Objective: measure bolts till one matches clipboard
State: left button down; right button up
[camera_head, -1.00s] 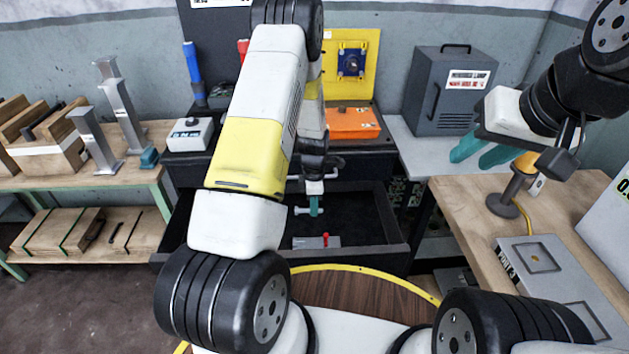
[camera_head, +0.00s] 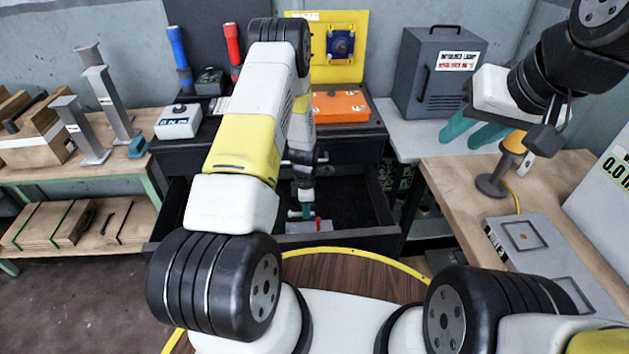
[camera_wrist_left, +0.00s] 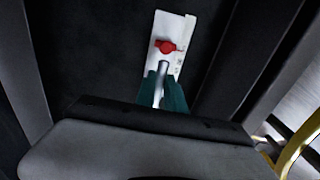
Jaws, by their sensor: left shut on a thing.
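My left gripper (camera_head: 307,207) reaches down into the open black drawer, its teal fingers shut on a silver bolt (camera_head: 293,213). In the left wrist view the bolt (camera_wrist_left: 160,82) shows between the teal fingers (camera_wrist_left: 162,92). A pale flat gauge with a red knob (camera_head: 303,228) lies in the drawer right by the bolt; it also shows in the left wrist view (camera_wrist_left: 176,28). The bolt's tip points at the gauge near the red knob; I cannot tell whether they touch. My right gripper (camera_head: 472,133) is open and empty above the right-hand bench. I cannot make out a clipboard.
The drawer's front wall (camera_head: 290,241) and sides surround my left gripper. An orange case (camera_head: 341,107) and a yellow panel (camera_head: 325,65) stand behind on the cabinet. A grey locker (camera_head: 436,72) and a lamp-like stand (camera_head: 497,180) are at right. Metal stands (camera_head: 105,100) are at left.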

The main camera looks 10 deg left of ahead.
aim_at(307, 228)
pick_arm(q)
jog(key=shift+f, duration=2.95)
jog(key=c, duration=1.3)
grip_release()
jog(key=shift+c, duration=0.2)
jog(key=shift+r, duration=0.1)
